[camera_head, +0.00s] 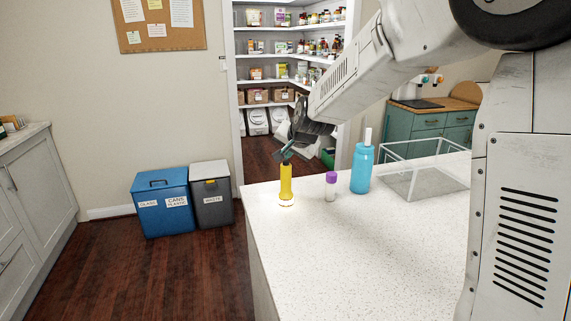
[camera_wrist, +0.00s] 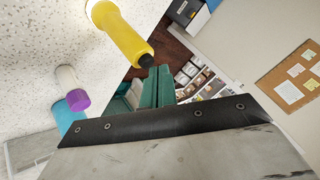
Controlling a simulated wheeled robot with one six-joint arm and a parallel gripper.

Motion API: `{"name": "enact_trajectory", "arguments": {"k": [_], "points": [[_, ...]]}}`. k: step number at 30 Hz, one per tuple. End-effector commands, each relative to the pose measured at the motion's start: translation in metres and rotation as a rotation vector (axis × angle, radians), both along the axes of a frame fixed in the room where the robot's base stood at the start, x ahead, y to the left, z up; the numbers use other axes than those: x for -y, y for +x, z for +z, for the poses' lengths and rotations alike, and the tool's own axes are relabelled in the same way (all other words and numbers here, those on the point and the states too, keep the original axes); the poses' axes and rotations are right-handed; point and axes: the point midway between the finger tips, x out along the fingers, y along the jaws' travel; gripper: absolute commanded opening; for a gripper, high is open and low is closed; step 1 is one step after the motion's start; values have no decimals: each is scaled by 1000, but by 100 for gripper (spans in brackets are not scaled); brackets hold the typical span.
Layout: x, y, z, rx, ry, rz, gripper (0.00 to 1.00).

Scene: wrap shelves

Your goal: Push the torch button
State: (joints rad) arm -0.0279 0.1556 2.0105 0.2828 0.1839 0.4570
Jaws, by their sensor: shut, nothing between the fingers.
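In the wrist view, the torch (camera_wrist: 122,35) ends in a black tip, the button end (camera_wrist: 147,61). My gripper (camera_head: 285,156) is shut and empty, directly above the torch's top. In the wrist view, its green fingers (camera_wrist: 159,71) are right beside the black tip; I cannot tell whether they touch it.
A small bottle with a purple cap (camera_head: 331,187) and a blue bottle (camera_head: 362,168) stand right of the torch. A clear open box (camera_head: 420,182) is farther right. Blue (camera_head: 160,201) and grey (camera_head: 211,192) bins stand on the floor left. The counter's front is clear.

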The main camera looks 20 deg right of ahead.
Motion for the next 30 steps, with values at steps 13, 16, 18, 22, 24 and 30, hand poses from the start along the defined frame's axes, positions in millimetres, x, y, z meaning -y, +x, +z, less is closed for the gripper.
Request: {"name": "enact_trajectory", "arguments": {"k": [13, 16, 18, 22, 24, 30], "points": [[0, 0, 11, 2, 1, 1, 0], [0, 0, 22, 3, 1, -1, 0], [0, 0, 28, 3, 0, 1, 0], [0, 0, 41, 3, 0, 0, 0], [0, 0, 49, 3, 0, 0, 0], [0, 0, 61, 0, 0, 0, 0]]}}
